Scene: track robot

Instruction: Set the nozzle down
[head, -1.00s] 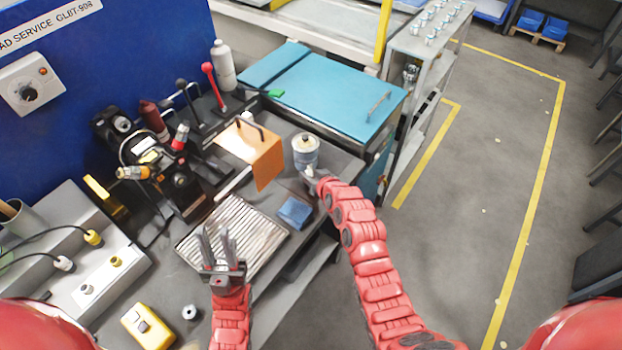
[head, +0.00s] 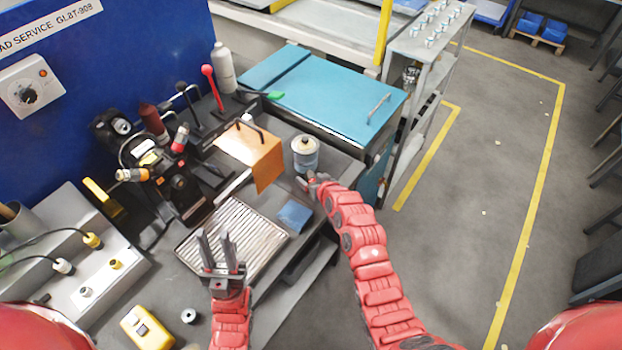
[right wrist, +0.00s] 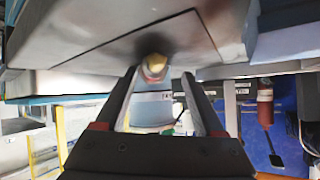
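A small rounded brass-coloured tip, which looks like the nozzle (right wrist: 155,67), shows in the right wrist view against the grey bench surface. My right gripper (right wrist: 160,74) has one finger on each side of it, with a visible gap to each finger. In the head view my right gripper (head: 309,183) is low at the bench's right edge, just in front of a round metal can (head: 305,153); the nozzle is too small to make out there. My left gripper (head: 215,246) is open and empty above the ribbed tray (head: 262,262).
An orange panel (head: 266,165) stands left of the can, and a blue cloth (head: 294,215) lies below it. A machine with levers (head: 180,190) fills the back left. A yellow device (head: 147,328) lies at the front. The teal cabinet (head: 330,90) stands behind.

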